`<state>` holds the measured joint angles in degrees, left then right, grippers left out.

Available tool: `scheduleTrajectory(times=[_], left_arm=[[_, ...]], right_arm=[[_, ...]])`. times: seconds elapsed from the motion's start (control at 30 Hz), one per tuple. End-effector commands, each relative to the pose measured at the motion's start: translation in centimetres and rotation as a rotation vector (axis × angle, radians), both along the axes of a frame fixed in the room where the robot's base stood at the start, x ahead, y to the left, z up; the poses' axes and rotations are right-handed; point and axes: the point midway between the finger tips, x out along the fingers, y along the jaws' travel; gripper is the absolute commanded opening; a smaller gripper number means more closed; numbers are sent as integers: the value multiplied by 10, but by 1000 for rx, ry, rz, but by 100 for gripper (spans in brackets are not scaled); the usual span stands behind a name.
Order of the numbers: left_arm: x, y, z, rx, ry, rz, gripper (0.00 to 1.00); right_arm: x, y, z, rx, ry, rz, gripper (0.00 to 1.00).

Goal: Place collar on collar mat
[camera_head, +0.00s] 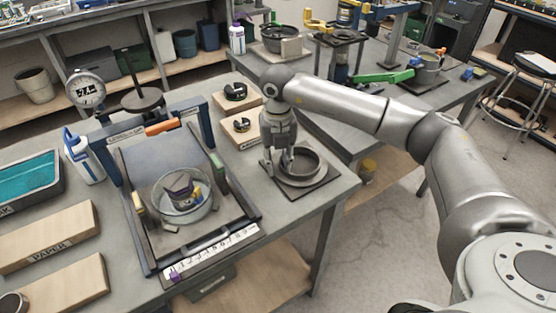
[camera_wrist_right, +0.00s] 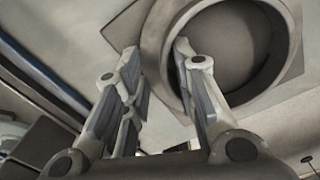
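The collar (camera_head: 316,166), a round grey ring with an open middle, sits on a dark square mat (camera_head: 307,194) near the right end of the bench. My right gripper (camera_head: 277,166) points down at the collar's left side. Its fingers are apart and straddle the wall, one outside the ring and one over or inside the opening. In the right wrist view the collar (camera_wrist_right: 285,25) fills the top right, with its wall between the fingertips (camera_wrist_right: 156,55). A small gap seems to show outside the wall. My left gripper is not in view.
A framed fixture (camera_head: 228,190) with a glass bowl (camera_head: 180,208) stands left of the collar. Two wooden blocks with dark rings (camera_head: 237,91) lie behind. A dial gauge (camera_head: 86,88) and a white bottle (camera_head: 84,157) are farther left. The bench edge is close on the right.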

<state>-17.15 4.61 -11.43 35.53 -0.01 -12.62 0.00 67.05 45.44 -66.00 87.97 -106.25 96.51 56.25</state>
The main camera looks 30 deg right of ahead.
Motion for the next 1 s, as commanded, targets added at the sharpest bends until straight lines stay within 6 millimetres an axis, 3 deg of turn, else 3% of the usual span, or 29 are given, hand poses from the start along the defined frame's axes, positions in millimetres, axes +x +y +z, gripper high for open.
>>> scheduleTrajectory(times=[0.1, 0.5, 1.0], left_arm=[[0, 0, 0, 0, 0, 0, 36], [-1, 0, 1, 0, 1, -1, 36], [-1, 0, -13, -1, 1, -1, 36]], right_arm=[[0, 0, 0, 0, 0, 0, 41], [1, 0, 9, 1, -3, 0, 41], [1, 1, 105, 2, -4, 0, 41]])
